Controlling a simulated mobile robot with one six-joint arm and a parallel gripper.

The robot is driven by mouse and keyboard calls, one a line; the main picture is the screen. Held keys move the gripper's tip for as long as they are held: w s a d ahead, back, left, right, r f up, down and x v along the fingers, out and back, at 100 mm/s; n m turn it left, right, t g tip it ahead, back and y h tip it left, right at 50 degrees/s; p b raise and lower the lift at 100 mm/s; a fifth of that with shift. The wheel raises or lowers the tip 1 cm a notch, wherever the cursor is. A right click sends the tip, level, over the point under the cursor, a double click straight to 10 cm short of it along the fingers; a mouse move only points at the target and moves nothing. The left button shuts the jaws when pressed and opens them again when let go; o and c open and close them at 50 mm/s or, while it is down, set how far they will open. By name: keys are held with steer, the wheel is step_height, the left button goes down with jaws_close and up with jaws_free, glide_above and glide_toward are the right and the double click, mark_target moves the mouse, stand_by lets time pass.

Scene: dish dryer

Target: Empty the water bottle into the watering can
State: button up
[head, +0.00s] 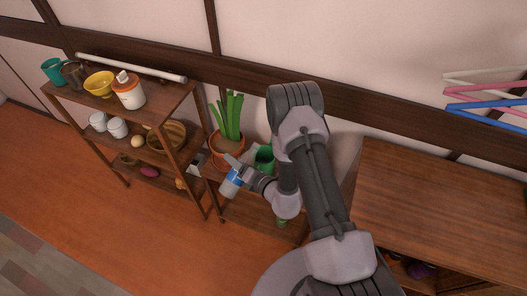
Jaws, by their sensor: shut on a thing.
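A small bottle with a blue and whitish body (230,184) is in my gripper (241,173). My gripper is shut on it, in the middle of the head view, in front of the potted plant. The bottle looks slightly tilted; its opening and the water in it cannot be made out. A green container (264,157), which looks like the watering can, stands just behind my gripper and to its right. My arm hides part of it, and no spout can be seen.
A plant in a terracotta pot (226,150) stands left of the green container on a low wooden stand (246,216). A wooden cabinet (440,215) is at right.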

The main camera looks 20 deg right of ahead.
steer(key=shift+s+a+f+m+g+y+p, duration=0.2)
steer(key=shift+a+m+g+y+p, duration=0.15)
steer(key=shift+m, duration=0.65)
stand_by(0.7)
steer(key=shift+w+d+r+m+g+y+p, duration=0.25)
steer(key=shift+d+r+m+p, duration=0.15)
steer(key=shift+r+m+p, duration=0.4)
steer(key=shift+f+m+y, duration=0.15)
steer(key=shift+m+y, duration=0.15)
steer(key=shift+m, duration=0.2)
stand_by(1.1)
steer(key=shift+w+d+r+m+g+y+p, duration=0.15)
steer(key=shift+r+m+g+y+p, duration=0.3)
steer(key=shift+r+m+p, duration=0.75)
stand_by(2.7)
